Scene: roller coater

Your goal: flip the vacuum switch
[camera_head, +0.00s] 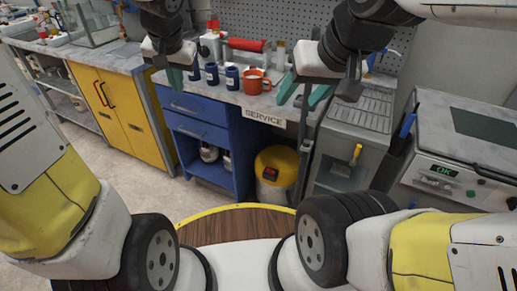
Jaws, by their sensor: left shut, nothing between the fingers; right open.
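I cannot tell for certain which part is the vacuum switch. At the right stands a grey machine (425,200) with a lit green "OK" display (444,171) and small buttons on its front. A blue-tipped lever (407,126) stands upright at its left front corner. My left gripper (175,77) hangs over the left end of the blue bench, shut and empty, pointing down.
Dark blue jars (212,74) and an orange mug (256,82) stand on the bench, with a red roller (246,45) behind them. A yellow bin (275,172) stands beneath. A slotted metal tray (361,108) lies left of the machine. A yellow cabinet (121,115) is at left.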

